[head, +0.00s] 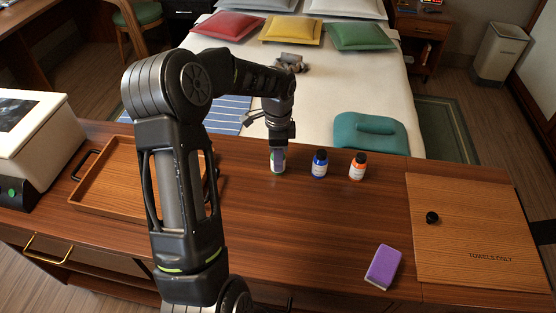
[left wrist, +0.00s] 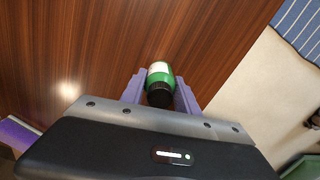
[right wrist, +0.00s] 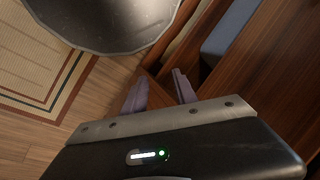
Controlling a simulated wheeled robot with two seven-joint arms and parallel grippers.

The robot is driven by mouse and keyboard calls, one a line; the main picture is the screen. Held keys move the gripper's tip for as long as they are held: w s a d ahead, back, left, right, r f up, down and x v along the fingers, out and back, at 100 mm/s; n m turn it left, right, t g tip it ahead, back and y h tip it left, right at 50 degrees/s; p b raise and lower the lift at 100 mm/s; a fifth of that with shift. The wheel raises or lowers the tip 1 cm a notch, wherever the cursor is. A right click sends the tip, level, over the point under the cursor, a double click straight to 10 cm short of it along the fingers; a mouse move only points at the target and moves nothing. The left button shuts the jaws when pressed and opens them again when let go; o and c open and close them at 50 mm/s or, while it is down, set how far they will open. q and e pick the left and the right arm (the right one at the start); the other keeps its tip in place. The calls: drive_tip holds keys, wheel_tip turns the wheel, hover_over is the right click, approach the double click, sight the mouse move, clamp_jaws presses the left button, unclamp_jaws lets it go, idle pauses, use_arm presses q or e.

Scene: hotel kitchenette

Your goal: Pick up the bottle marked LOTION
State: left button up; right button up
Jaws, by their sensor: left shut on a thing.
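A green bottle with a white label (head: 278,163) is at the counter's back edge, below my left gripper (head: 278,149). The left wrist view also shows the green bottle (left wrist: 158,72), with its black cap between the two purple fingers of the left gripper (left wrist: 160,88). The gripper is shut on it. The bottle looks upright; I cannot tell whether its base touches the counter. A blue bottle (head: 319,164) and an orange bottle (head: 357,167) stand to its right. No label lettering is readable. My right gripper (right wrist: 158,86) is open and empty, away from the bottles.
A wooden tray (head: 100,208) lies left, partly behind my left arm, beside a white box-like appliance (head: 35,135). A purple sponge-like block (head: 383,267) lies front right. A board marked TOWELS ONLY (head: 470,215) bears a black knob (head: 432,217). The counter's middle is clear.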

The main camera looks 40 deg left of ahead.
use_arm(q)
clamp_jaws()
wheel_tip(320, 180, up, 10)
drive_tip(key=shift+b, duration=0.55)
drive_tip(key=shift+d+f, duration=0.1)
drive_tip(key=shift+f, duration=0.05)
